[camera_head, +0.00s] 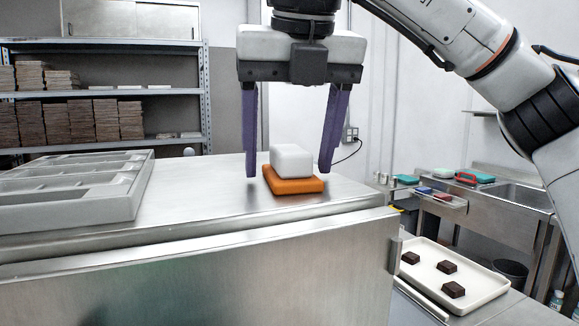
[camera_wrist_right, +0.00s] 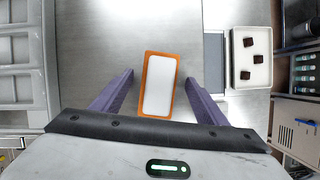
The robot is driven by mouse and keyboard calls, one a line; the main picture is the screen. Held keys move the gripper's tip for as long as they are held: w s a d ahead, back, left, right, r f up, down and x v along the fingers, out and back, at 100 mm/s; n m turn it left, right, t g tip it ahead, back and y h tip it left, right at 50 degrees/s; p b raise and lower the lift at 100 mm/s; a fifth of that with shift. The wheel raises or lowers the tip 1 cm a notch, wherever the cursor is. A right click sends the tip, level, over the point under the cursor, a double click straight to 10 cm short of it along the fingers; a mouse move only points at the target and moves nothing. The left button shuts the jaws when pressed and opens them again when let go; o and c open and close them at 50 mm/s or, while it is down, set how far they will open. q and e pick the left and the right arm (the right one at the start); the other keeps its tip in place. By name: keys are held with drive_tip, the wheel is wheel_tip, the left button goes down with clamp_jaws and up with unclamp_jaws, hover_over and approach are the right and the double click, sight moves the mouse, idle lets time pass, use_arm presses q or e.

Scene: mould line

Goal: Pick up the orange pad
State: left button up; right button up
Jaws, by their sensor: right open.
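The orange pad (camera_head: 293,187) lies flat on the steel worktop near its right end. A white block (camera_head: 291,160) sits on top of it, and only the pad's edge shows around the block. In the right wrist view the orange pad (camera_wrist_right: 147,70) frames the white block (camera_wrist_right: 159,86). My right gripper (camera_head: 286,172) points down over them, open, with one purple finger on each side. The fingers stand apart from the pad and block, with the wider gap on the left in the head view. My left gripper is not in view.
A grey compartmented mould tray (camera_head: 130,200) lies on the worktop (camera_head: 205,190) at the left. Lower right, a white tray (camera_head: 480,297) holds several dark brown pieces. A sink (camera_head: 515,192) and shelves (camera_head: 105,95) stand behind. The worktop between mould tray and pad is clear.

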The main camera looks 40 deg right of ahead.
sight(290, 148)
drive_tip(key=c, duration=1.2)
drive_tip(key=shift+o, duration=0.2)
wheel_tip(290, 148, up, 10)
drive_tip(key=shift+f, duration=0.1)
drive_tip(key=shift+o, duration=1.2)
drive_tip(key=shift+c, duration=0.5)
